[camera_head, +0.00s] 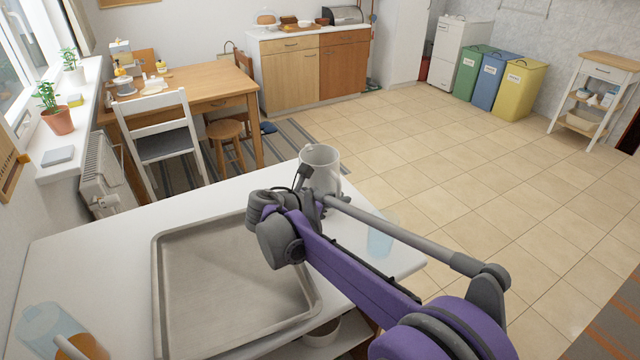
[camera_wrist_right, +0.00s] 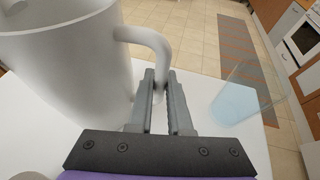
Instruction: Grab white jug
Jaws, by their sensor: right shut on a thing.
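The white jug (camera_head: 320,165) stands upright at the far edge of the white counter (camera_head: 100,225) in the head view. It fills the left of the right wrist view (camera_wrist_right: 70,70), its handle (camera_wrist_right: 150,42) facing my gripper. My right gripper (camera_head: 312,197) is at the jug's near side, partly hidden by its own arm in the head view. In the right wrist view its fingers (camera_wrist_right: 162,95) are shut on the lower part of the jug's handle. My left gripper is not in view.
A metal tray (camera_head: 168,290) lies on the counter left of my right arm. A bluish glass (camera_head: 382,238) stands right of the jug and also shows in the right wrist view (camera_wrist_right: 238,103). Another glass (camera_head: 48,325) is at the lower left.

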